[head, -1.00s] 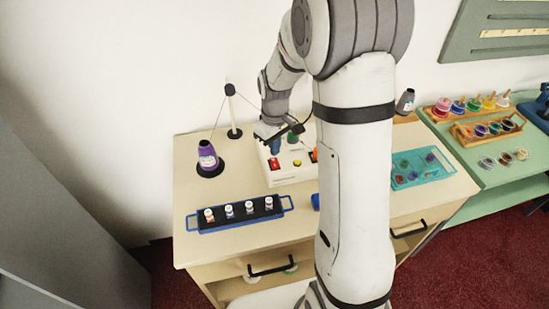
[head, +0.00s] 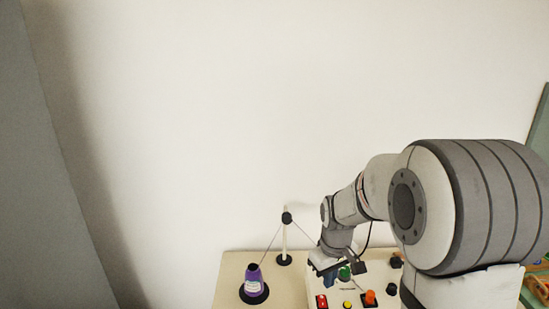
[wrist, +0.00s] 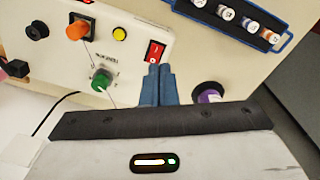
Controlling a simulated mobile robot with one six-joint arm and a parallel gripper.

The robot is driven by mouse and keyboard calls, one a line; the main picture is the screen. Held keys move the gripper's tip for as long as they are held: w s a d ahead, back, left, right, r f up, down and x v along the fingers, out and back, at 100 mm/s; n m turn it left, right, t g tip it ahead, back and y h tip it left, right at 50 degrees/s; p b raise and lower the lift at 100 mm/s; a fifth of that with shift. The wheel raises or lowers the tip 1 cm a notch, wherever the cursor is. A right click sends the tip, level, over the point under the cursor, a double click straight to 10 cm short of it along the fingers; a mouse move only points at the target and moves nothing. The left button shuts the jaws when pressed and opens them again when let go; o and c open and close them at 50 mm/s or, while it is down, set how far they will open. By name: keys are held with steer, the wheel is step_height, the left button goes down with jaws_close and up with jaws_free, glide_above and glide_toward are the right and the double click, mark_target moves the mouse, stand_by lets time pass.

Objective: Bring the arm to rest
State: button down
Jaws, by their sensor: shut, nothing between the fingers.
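My gripper (wrist: 155,84) shows in the wrist view with its two blue fingers together and nothing between them. It is over the white control panel (wrist: 128,22), close to the red rocker switch (wrist: 155,52) and the green knob (wrist: 101,82). In the head view my gripper (head: 328,272) is small and low, at the panel's back left, beside the green knob (head: 345,273). Whether the fingers touch the panel is unclear. My arm reaches in from the right and hides part of the counter.
An orange knob (head: 369,298) is on the panel. The wall behind is bare.

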steer(key=s+r+m+t+b, duration=0.1)
steer(key=s+r, duration=0.3)
steer(key=s, duration=0.5)
steer(key=s+r+m+t, duration=0.1)
steer(key=s+r+m, duration=0.3)
steer(key=s, duration=0.6)
steer(key=shift+r+t+b, duration=0.35)
steer(key=shift+r+t, duration=0.05)
